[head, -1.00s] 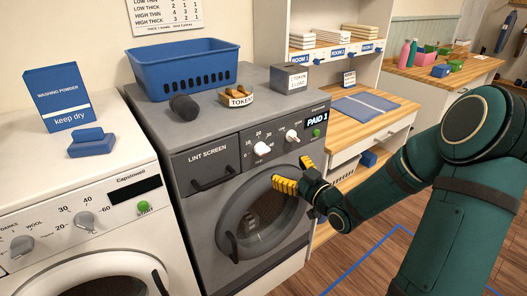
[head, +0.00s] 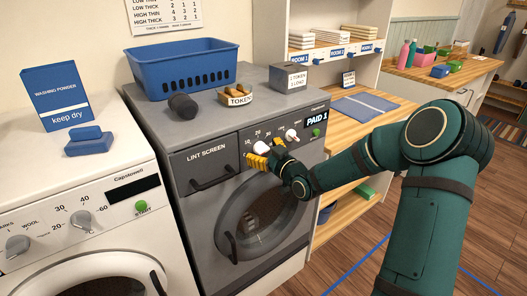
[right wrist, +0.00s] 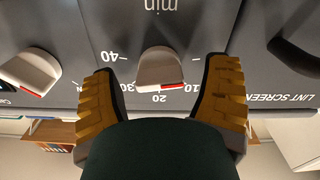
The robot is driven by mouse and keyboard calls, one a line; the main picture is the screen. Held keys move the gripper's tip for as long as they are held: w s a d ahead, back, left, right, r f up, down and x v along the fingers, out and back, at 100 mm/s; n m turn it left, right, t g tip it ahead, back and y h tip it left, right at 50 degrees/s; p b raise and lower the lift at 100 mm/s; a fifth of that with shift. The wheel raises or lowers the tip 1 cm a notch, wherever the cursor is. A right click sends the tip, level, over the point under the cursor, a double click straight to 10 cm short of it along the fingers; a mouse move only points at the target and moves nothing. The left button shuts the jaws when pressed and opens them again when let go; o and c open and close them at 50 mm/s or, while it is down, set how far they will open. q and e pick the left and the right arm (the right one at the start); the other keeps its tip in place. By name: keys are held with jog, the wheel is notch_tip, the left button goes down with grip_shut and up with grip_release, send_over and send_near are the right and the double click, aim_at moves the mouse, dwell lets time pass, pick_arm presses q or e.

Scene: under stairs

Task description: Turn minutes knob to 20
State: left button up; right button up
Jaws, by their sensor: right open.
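The white minutes knob (right wrist: 158,66) sits under "min" on the dark dryer panel, in the upside-down right wrist view. Its red-marked edge lies close to the printed 20, slightly towards the 10 side. In the head view the knob (head: 262,147) is partly hidden by my right gripper (head: 266,153). The right gripper's yellow fingers are open, one on each side of the knob, with a visible gap on both sides in the right wrist view (right wrist: 162,76). My left gripper is not in view.
A second white knob (head: 291,135) and a green button (head: 316,132) are right of the minutes knob. The lint screen handle (head: 212,179) sticks out at left. A blue basket (head: 185,75) and token bowl (head: 236,97) stand on the dryer.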

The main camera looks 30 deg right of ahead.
jog(key=shift+c, duration=0.2)
jog(key=c, duration=1.2)
jog(key=shift+o, duration=0.2)
jog(key=m+p, duration=0.1)
jog(key=m, duration=0.4)
jog(key=shift+r, duration=0.1)
jog(key=m+p, duration=0.1)
jog(key=m, duration=0.4)
jog(key=shift+d+p, duration=0.1)
jog(key=shift+p, duration=0.25)
jog(key=m+p, duration=0.1)
jog(key=m, duration=0.3)
jog(key=shift+p, duration=0.3)
jog(key=m+p, duration=0.2)
jog(key=m, duration=0.3)
jog(key=shift+m, duration=0.3)
